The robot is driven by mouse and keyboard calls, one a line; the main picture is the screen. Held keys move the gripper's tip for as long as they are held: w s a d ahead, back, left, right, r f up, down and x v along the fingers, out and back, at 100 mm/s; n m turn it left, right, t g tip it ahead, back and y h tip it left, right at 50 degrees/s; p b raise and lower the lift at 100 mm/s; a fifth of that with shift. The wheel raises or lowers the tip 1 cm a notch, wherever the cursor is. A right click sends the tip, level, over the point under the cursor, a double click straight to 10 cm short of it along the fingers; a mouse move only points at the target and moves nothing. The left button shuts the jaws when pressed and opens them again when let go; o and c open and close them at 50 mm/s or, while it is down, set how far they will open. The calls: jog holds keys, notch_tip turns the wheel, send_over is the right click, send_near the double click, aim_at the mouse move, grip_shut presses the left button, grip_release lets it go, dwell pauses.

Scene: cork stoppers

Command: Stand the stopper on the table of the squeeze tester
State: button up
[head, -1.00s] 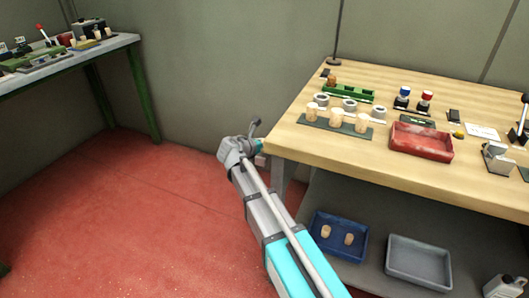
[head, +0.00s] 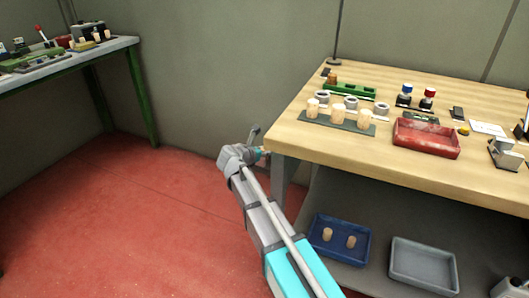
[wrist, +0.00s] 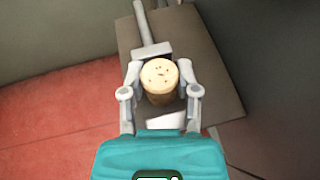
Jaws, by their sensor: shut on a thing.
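A tan cork stopper (wrist: 160,82) with small dark pits on its end face is between the two grey fingers of my gripper (wrist: 160,76) in the wrist view. The gripper is shut on it. In the head view my gripper (head: 258,144) is just left of the wooden workbench's near left corner, and the held stopper cannot be made out. A device with a red lever (head: 41,33) stands on the left bench, and a dark-levered device (head: 523,122) is cut off at the right edge. I cannot tell which one is the squeeze tester.
The wooden workbench (head: 350,152) bears several stoppers on a dark strip (head: 338,121), grey rings and a red tray (head: 426,139). Below are a blue tray (head: 341,254) with two stoppers and an empty grey tray (head: 424,278). Red floor (head: 130,215) lies open towards the left bench (head: 65,60).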

jog(key=shift+f, duration=0.15)
jog(key=o, duration=0.7)
jog(key=shift+s+r, duration=0.1)
jog(key=shift+r, duration=0.15)
jog(key=p+v, duration=0.4)
jog(key=v, duration=0.7)
jog(key=shift+s+a+p, duration=0.25)
jog(key=shift+s+p, duration=0.05)
jog(key=shift+p, duration=0.05)
